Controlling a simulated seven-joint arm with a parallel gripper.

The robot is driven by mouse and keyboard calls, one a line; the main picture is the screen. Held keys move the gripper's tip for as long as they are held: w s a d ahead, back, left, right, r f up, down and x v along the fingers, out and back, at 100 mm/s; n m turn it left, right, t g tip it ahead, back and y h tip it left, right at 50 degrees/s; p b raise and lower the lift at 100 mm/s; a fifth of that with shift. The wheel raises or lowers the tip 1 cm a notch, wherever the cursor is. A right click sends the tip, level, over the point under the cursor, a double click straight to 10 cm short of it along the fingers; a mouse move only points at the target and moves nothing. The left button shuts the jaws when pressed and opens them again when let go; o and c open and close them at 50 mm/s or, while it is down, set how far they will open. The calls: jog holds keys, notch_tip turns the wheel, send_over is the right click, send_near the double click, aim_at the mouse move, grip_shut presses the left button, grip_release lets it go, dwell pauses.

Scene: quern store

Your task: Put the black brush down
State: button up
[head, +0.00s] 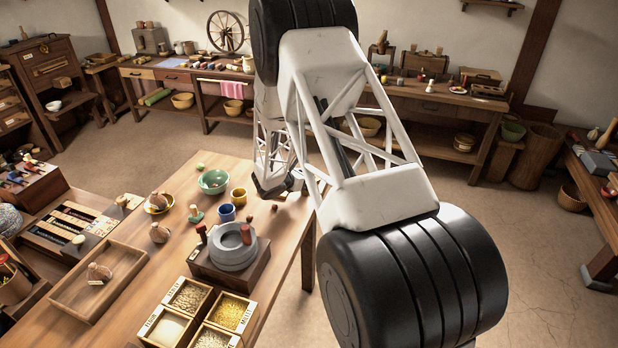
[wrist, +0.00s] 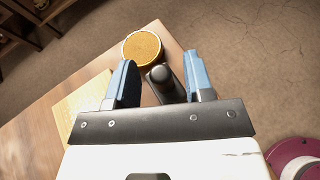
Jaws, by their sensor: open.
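In the wrist view, a dark item that looks like the black brush (wrist: 161,75) lies between my two fingers, its rounded end facing the camera. The rest of it is partly hidden by the gripper body. My gripper (wrist: 160,78) is open, with a blue finger on each side of the brush and visible gaps. It is over the corner of the wooden table (wrist: 40,140). In the head view, my own arm covers part of the far right table edge, and I cannot make out the brush there.
A round golden-topped item (wrist: 142,47) is just beyond the brush, near the table edge. A pale board (wrist: 80,100) lies left of my gripper. In the head view, a green bowl (head: 214,182), blue cup (head: 227,213), yellow cup (head: 239,197) and stone quern (head: 233,256) stand nearby.

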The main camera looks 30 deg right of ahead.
jog(key=v, duration=0.9)
jog(key=shift+a, duration=0.2)
jog(key=shift+r, duration=0.1)
jog(key=s+a+r+m+g+y, duration=0.2)
jog(key=s+r+m, duration=0.4)
jog(key=s+r, duration=0.4)
jog(key=s+a+r+m+g+y, duration=0.15)
jog(key=s+r+m, duration=0.35)
jog(key=s+r, duration=0.55)
jog(key=s+a+r+m+y, duration=0.2)
jog(key=s+a+m+y, duration=0.1)
jog(key=s, duration=0.6)
jog(key=s+a+r+m+t+y, duration=0.1)
jog(key=s+a+r+m+y, duration=0.2)
jog(key=s, duration=0.6)
jog(key=s+a+r+m+t+y, duration=0.1)
jog(key=s+a+r+m+y, duration=0.2)
jog(key=s, duration=0.6)
jog(key=a+m, duration=0.1)
jog(key=a, duration=0.1)
jog(key=shift+s+a+m, duration=0.15)
jog(key=shift+a+m, duration=0.2)
jog(key=shift+m, duration=0.05)
